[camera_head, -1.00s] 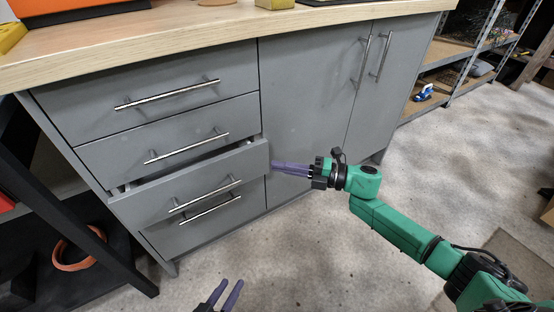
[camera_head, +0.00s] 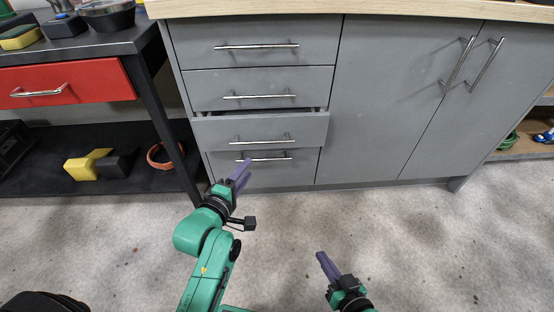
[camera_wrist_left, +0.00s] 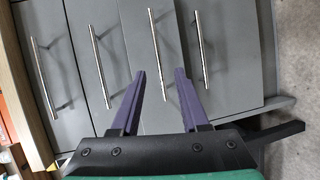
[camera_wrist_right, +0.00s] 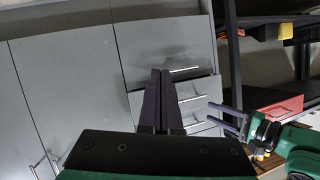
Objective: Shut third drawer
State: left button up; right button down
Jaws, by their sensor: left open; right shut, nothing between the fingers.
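The third drawer (camera_head: 220,132) is the grey drawer third from the top of the cabinet. It stands out a little from the cabinet front, with a dark gap above it. Its bar handle (camera_head: 262,140) shows in the head view and also in the left wrist view (camera_wrist_left: 155,40). My left gripper (camera_head: 246,170) is open and empty, in front of the lower drawers; in the left wrist view its fingertips (camera_wrist_left: 160,73) appear on either side of the third handle, without visible contact. My right gripper (camera_head: 321,256) is shut and empty, lower right over the floor.
The top drawer (camera_head: 290,32) and second drawer (camera_head: 210,90) look flush. The bottom drawer (camera_head: 300,170) lies partly behind my left gripper. A dark bench with a red drawer (camera_head: 90,80) stands left. Cabinet doors (camera_head: 385,100) are on the right. The floor (camera_head: 430,240) is clear in front.

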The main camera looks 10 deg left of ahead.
aim_at(264, 143)
pick_arm(q)
jog(key=shift+n+y, duration=0.3)
jog(key=shift+n, duration=0.4)
jog(key=b+x, duration=0.2)
jog(key=x, duration=0.2)
jog(key=b+x, duration=0.1)
jog(key=x, duration=0.4)
jog(key=b+x, duration=0.2)
jog(key=x, duration=0.3)
jog(key=shift+w+a+r+b, duration=0.15)
jog(key=shift+w+a+b, duration=0.05)
jog(key=shift+a+b, duration=0.1)
jog(key=shift+w+d, duration=0.1)
jog(key=shift+w, duration=0.15)
grip_shut()
pick_arm(e)
notch_tip(264, 143, down, 7)
jog(key=s+m, duration=0.1)
jog(key=shift+s+a+f+m+t, duration=0.15)
jog(key=shift+s+a+m+t, duration=0.15)
jog(key=shift+s, duration=0.1)
